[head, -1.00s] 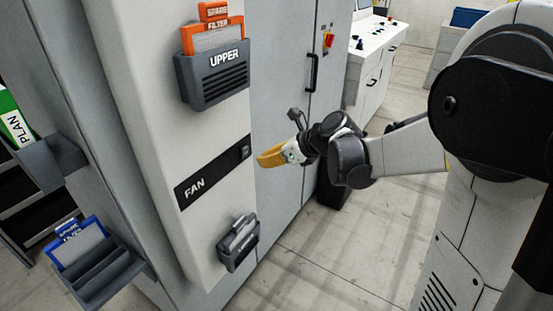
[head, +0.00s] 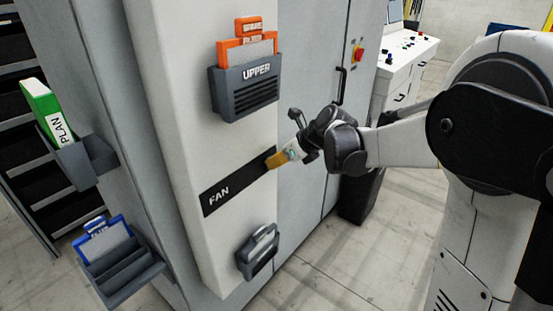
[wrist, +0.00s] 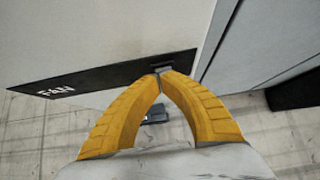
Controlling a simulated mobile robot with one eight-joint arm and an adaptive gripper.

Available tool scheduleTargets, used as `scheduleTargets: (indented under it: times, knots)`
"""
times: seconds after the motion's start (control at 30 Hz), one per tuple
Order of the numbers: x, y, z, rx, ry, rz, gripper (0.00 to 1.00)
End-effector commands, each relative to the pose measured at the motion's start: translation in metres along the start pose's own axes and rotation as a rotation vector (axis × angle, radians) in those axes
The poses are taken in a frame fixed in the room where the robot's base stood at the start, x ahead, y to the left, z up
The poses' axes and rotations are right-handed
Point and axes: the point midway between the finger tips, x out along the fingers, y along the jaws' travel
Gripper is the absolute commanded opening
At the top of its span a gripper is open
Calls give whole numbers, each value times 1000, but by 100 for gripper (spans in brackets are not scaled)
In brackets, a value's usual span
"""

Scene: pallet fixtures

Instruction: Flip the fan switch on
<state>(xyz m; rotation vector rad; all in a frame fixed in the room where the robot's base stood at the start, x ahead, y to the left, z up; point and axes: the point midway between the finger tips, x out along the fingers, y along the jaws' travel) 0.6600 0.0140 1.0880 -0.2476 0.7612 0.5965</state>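The black FAN plate (head: 228,192) is on the white cabinet panel, and it also shows in the wrist view (wrist: 95,82). The fan switch (wrist: 164,69) is a small dark piece at the plate's right end, partly behind my fingertips in the wrist view. In the head view my gripper covers it. My gripper (head: 272,162) has yellow fingers whose tips meet at the switch end of the plate; in the wrist view the tips (wrist: 160,73) are together with nothing seen between them. I cannot tell whether they touch the switch, or its position.
A grey UPPER holder (head: 245,95) with an orange-framed filter is above the plate. A smaller grey holder (head: 258,252) is below. A PLAN binder (head: 48,110) and a blue-framed filter holder (head: 120,275) are at left. Open floor lies right of the cabinet.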

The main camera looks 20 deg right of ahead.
Motion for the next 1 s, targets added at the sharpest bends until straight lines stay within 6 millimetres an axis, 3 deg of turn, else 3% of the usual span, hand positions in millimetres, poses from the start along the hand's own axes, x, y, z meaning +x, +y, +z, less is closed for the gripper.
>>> scheduleTargets:
  times: [1.0]
  knots:
    - [-12, 0, 11, 0, 4, 0, 0]
